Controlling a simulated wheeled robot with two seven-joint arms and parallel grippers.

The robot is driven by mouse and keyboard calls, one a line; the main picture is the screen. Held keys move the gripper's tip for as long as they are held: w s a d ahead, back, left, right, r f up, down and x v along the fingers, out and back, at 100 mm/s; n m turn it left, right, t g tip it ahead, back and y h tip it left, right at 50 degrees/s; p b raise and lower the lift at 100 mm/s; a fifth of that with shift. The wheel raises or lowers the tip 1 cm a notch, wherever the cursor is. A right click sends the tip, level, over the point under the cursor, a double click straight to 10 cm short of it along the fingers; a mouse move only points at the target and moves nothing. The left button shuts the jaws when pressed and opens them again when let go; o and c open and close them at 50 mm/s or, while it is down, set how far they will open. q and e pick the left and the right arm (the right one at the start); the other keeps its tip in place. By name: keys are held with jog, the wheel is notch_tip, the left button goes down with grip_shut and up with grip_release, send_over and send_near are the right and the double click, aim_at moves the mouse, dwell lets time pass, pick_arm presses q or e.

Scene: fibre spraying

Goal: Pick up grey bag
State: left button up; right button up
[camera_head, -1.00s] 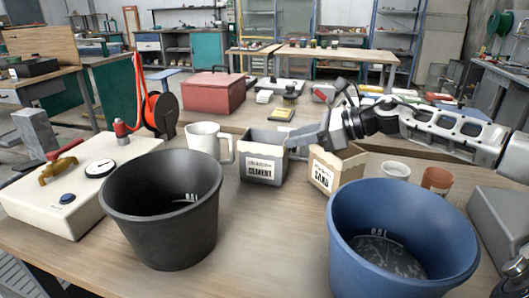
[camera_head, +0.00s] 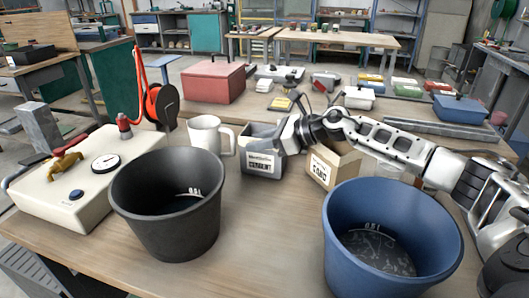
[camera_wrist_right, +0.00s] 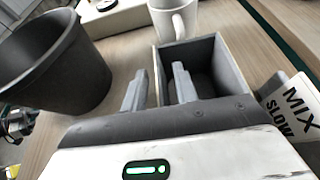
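The grey bag, an open-topped box shape labelled CEMENT (camera_head: 262,164), stands upright on the table behind the two buckets; it also shows in the right wrist view (camera_wrist_right: 214,60). My right gripper (camera_head: 284,143) is at the bag's top right in the head view. In the right wrist view its fingers (camera_wrist_right: 160,88) are apart, one outside the near left wall and one over the bag's opening, with the wall between them. Whether they touch the wall I cannot tell. My left gripper is not in the head view.
A white mug (camera_head: 207,134) stands close left of the bag, and a tan SAND bag (camera_head: 322,170) close right, under my right arm. A black bucket (camera_head: 168,222) and a blue bucket (camera_head: 388,245) stand in front, with bare table between them.

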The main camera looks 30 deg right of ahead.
grip_shut()
dwell(1.2)
jog(key=shift+d+r, duration=0.1)
